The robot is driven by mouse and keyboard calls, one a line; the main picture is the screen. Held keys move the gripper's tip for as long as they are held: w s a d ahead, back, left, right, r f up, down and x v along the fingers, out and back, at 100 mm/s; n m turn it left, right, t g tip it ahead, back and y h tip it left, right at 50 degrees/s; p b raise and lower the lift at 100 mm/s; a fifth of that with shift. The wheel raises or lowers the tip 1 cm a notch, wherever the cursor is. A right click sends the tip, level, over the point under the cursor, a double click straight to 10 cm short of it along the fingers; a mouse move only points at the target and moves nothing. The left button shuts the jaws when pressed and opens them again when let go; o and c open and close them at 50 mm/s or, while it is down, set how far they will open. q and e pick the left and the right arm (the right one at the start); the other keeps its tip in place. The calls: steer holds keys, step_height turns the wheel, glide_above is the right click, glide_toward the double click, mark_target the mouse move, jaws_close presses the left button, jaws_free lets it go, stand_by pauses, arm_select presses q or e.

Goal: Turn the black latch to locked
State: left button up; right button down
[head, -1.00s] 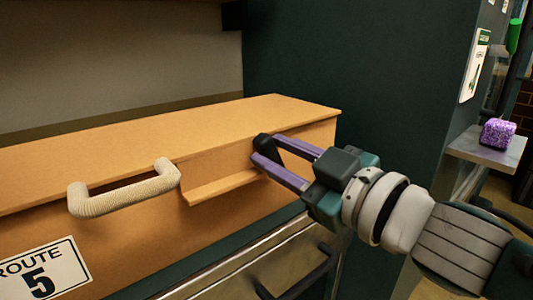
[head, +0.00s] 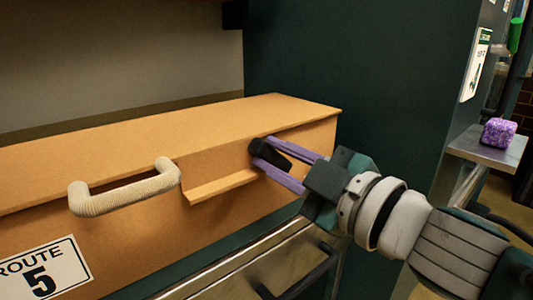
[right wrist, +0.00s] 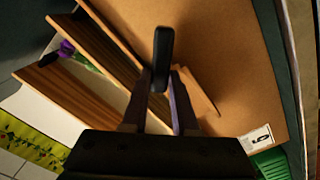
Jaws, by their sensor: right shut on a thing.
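The black latch (head: 272,152) sits on the front face of the orange-brown box (head: 215,115), near its right end. It lies at a slant, its right end lower than its left. My right gripper (head: 262,151) is shut on the latch, one purple finger above it and one below. In the right wrist view the black latch (right wrist: 163,48) stands upright in the picture, its lower part between the fingers of my right gripper (right wrist: 160,85). I cannot read any locked mark. My left gripper is not in view.
A cream ribbed handle (head: 125,190) and a small ledge (head: 222,187) project from the box front, left of the latch. A dark green panel (head: 350,80) stands behind the box. A purple block (head: 498,132) rests on a metal shelf at the right.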

steer(key=c, duration=0.7)
jaws_free()
steer(key=shift+f, duration=0.1)
